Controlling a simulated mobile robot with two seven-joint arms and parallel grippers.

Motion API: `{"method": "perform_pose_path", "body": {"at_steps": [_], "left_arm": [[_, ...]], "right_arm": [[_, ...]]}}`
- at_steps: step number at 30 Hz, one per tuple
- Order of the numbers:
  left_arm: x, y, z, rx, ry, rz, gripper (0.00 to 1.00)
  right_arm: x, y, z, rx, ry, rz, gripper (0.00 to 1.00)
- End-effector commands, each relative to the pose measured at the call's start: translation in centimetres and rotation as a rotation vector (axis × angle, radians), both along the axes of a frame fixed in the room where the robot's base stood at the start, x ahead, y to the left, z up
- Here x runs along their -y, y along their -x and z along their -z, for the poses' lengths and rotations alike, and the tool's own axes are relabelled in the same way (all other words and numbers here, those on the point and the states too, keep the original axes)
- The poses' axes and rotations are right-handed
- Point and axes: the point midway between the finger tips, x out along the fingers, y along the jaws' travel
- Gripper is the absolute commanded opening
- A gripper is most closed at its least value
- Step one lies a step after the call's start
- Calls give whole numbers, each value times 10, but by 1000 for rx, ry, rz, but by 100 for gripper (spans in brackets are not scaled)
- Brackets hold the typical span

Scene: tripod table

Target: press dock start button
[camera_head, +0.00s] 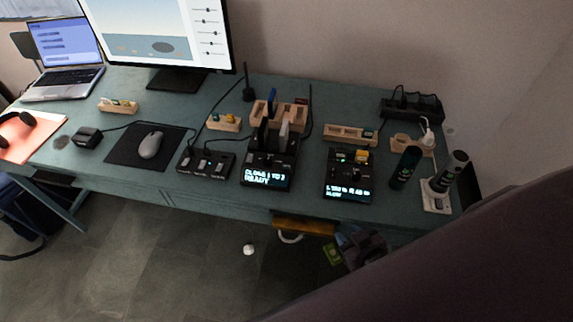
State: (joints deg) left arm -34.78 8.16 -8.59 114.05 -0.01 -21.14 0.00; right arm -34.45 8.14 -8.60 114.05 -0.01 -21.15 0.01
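The black drive dock (267,172) stands near the table's front edge, in the middle of the head view. Its lit screen appears to read "CLONE 1 TO 2 READY". Upright drives, one dark and one pale (284,133), stand in its top. Small controls show above the screen, but I cannot make out which is the start button. My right gripper (352,246) appears as a dark, partly hidden shape below the table's front edge, right of the dock. Its fingers are too unclear to tell open from shut. My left gripper is not in view.
A second black device (348,174) with a lit screen stands right of the dock, and a black switch box (205,163) stands left. A mouse (150,145) lies on a black mat. My dark arm fills the lower right.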

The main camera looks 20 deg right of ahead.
Motion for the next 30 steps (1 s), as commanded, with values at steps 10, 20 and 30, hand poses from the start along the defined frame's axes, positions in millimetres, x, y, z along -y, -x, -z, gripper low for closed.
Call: {"method": "perform_pose_path", "body": {"at_steps": [10,20,30], "left_arm": [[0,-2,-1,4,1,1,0],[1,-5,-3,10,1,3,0],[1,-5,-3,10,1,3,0]], "right_arm": [[0,0,0,1,0,0,0],[0,0,0,1,0,0,0],[0,0,0,1,0,0,0]]}}
